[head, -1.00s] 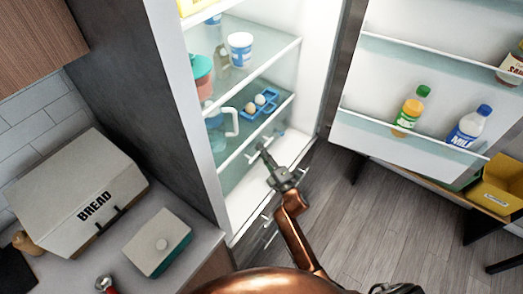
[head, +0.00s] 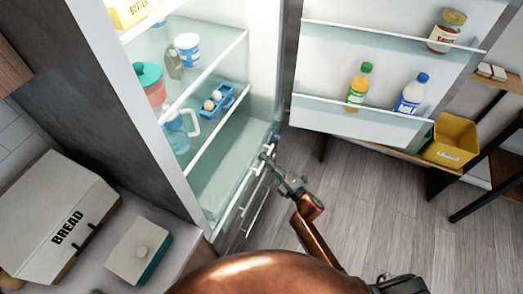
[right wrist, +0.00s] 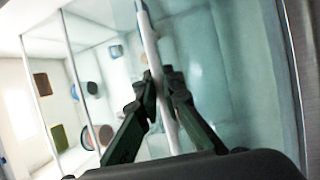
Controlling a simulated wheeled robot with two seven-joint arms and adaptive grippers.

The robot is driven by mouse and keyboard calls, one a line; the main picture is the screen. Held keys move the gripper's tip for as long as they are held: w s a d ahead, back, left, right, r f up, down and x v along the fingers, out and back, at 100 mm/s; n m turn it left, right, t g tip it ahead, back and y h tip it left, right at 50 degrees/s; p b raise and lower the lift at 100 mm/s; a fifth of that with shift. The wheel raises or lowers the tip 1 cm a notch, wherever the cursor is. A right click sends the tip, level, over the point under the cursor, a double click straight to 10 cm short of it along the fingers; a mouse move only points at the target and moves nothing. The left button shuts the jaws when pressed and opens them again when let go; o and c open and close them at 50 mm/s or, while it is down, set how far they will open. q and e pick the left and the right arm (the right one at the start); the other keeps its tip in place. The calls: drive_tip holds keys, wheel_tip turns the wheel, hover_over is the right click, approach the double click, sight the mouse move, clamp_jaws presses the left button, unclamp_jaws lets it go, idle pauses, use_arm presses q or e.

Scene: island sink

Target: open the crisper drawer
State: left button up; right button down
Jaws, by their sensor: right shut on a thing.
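The crisper drawer (head: 222,172) is a clear, pale green bin low in the open fridge, under the glass shelf with the eggs. It stands pulled out toward the front of the fridge, and its inside looks empty. My right gripper (head: 267,155) is at the drawer's front, near its right end. In the right wrist view my right gripper (right wrist: 163,78) is shut on the white bar handle (right wrist: 151,45), with a finger on each side. My left gripper is not in view.
The fridge door (head: 390,60) stands wide open at the right, with bottles in its racks. A blue egg holder (head: 222,98) and a pitcher (head: 175,130) stand on the shelf above. A bread box (head: 60,215) is on the counter at left. Open floor (head: 400,210) lies right of my arm.

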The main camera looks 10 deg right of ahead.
drive_tip(key=s+d, duration=0.5)
drive_tip(key=d, duration=0.1)
drive_tip(key=shift+s+d+p, duration=0.2)
drive_tip(key=shift+d+p, duration=0.15)
drive_tip(key=shift+p, duration=0.05)
drive_tip(key=c, duration=2.4)
unclamp_jaws()
drive_tip(key=shift+f, duration=0.1)
drive_tip(key=shift+o, duration=0.4)
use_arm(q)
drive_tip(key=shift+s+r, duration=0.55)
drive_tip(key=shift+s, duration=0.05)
use_arm(e)
drive_tip(key=v, duration=1.2)
drive_tip(key=shift+f, duration=0.15)
